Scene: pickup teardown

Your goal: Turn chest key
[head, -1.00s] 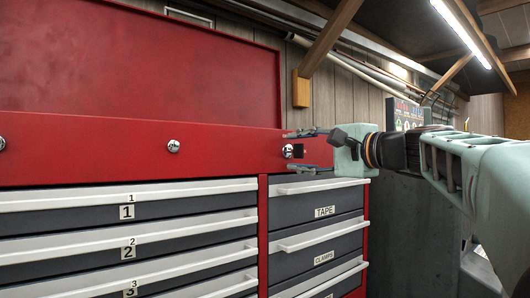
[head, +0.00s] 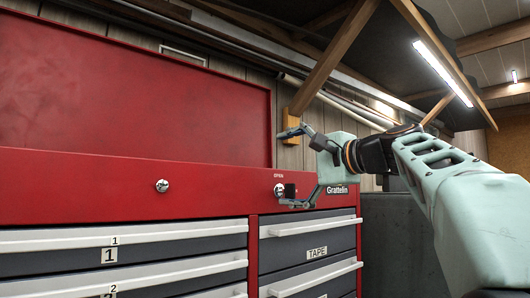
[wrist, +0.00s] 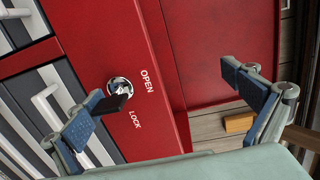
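The red tool chest (head: 130,190) has a silver key lock (head: 279,189) in its upper band, with a black-headed key (head: 290,190) in it. The lock (wrist: 120,86) also shows in the wrist view beside the words OPEN and LOCK, with the black key head (wrist: 122,103) sticking out. I cannot tell the key's exact turn. My gripper (head: 288,168) is wide open and empty. In the wrist view my gripper (wrist: 165,92) has its left finger close to the key, partly overlapping it in the picture; contact is unclear. The right finger is well apart.
A second silver lock (head: 162,186) sits to the left. Drawers with white handles (head: 305,226) lie below, one labelled TAPE. A wooden brace (head: 335,60) and pipes are behind and above my gripper.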

